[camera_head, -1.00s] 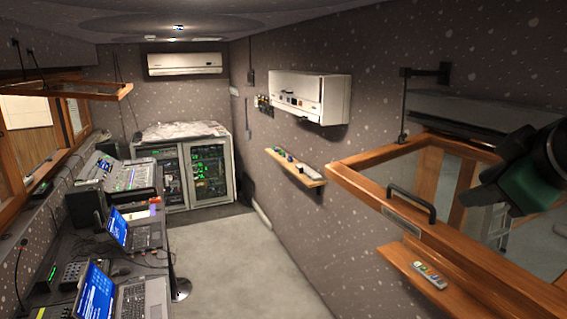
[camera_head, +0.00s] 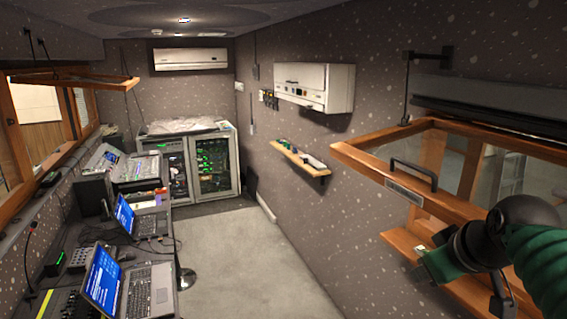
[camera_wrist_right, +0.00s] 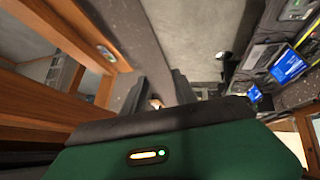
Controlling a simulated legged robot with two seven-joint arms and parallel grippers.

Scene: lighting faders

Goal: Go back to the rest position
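My right gripper (camera_head: 438,264) is in the lower right of the head view, with my green and black arm behind it. It is in front of the wooden window frame's lower ledge (camera_head: 402,241). In the right wrist view my right gripper (camera_wrist_right: 157,90) shows two dark fingers standing apart, with nothing seen between them. A small remote-like item (camera_wrist_right: 105,53) lies on the wooden ledge near the fingers in that view; the gripper covers most of it in the head view. My left gripper is not in view.
Laptops (camera_head: 150,292) and a mixing console (camera_head: 105,160) line the desk at left. A small wall shelf (camera_head: 303,162), a white wall cabinet (camera_head: 315,87) and the open wooden window frame (camera_head: 385,178) stick out at right. The middle floor (camera_head: 235,255) is clear.

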